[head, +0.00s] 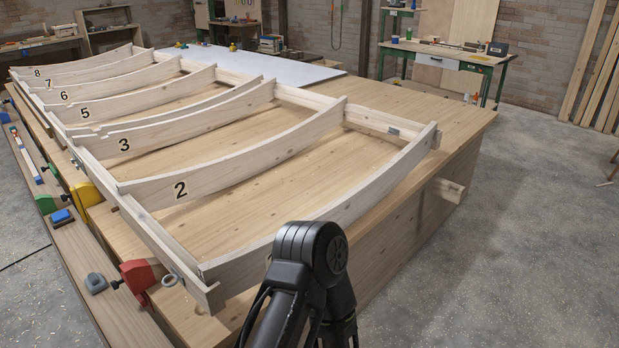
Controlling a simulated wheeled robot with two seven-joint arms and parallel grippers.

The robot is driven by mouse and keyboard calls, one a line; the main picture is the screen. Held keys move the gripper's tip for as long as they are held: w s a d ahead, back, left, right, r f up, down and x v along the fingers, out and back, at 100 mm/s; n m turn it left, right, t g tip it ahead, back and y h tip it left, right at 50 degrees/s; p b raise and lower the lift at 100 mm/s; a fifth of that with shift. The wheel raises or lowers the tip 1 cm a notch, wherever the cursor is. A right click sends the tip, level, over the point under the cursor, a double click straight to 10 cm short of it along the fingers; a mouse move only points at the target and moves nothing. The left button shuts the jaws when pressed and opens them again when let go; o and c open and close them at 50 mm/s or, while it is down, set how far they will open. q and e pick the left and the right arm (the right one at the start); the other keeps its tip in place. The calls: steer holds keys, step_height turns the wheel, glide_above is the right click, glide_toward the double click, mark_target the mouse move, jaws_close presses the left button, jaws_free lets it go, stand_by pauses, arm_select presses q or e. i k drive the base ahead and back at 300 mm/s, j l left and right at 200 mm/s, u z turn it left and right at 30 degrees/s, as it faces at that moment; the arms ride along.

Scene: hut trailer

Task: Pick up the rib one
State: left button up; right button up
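The ribs are long, pale, curved boards set across a wooden frame on the workbench. The nearest rib (400,170) shows no readable number; it closes the near end of the frame, and I cannot confirm that it is rib one. Its near end meets the frame's side rail, and its far end is at the right corner. My black arm (309,255) rises from the bottom and covers part of the view just in front of this rib. The rib marked 2 (230,168) lies behind it, followed by the rib marked 3 (190,118). Neither gripper is in view.
The large wooden workbench (440,105) fills the middle. A red clamp (139,277) and a yellow clamp (86,194) grip its left edge. A short wooden beam end (449,190) sticks out on the right. Grey floor (530,240) is open to the right.

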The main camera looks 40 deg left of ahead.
mark_target(239, 270)
steer(key=i+u, duration=0.25)
steer(key=u, duration=0.2)
steer(key=i+l+u, duration=0.15)
steer(key=u, duration=0.25)
steer(key=i+l+u, duration=0.2)
steer(key=u, duration=0.25)
steer(key=i+l+u, duration=0.25)
steer(key=u, duration=0.15)
steer(key=i+l+u, duration=0.1)
steer(key=l+u, duration=0.35)
steer(key=i+l+u, duration=0.1)
steer(key=l+u, duration=0.15)
steer(key=u, duration=0.2)
steer(key=l+u, duration=0.15)
steer(key=l, duration=0.15)
steer(key=i+l+u, duration=0.15)
steer(key=l, duration=0.2)
